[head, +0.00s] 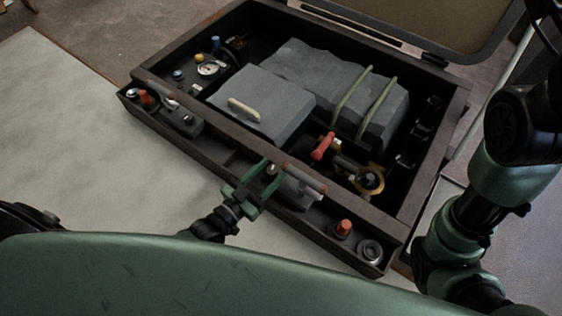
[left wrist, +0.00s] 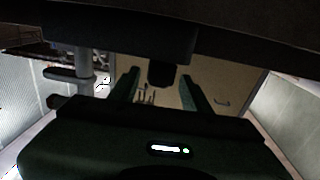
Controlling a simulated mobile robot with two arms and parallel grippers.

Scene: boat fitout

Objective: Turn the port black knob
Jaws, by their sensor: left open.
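My left gripper (head: 262,178) is at the front ledge of the dark box, near the middle of that ledge. Its two fingers are spread. In the left wrist view, a short black knob (left wrist: 162,74) shows between the spread fingers (left wrist: 158,88), with a visible gap on each side. In the head view the fingers partly hide this spot, and only a small pale-topped piece (head: 272,169) shows there. I cannot tell whether a finger touches it. Another dark knob (head: 186,118) sits further left on the ledge. My right arm is at the right edge, its gripper out of view.
A lever with a grey-red handle (head: 305,178) is just right of my left gripper. A red knob (head: 343,228) and a round grey fitting (head: 370,250) are further right. A red-handled valve (head: 323,146) and a grey cover (head: 265,100) are inside the box.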

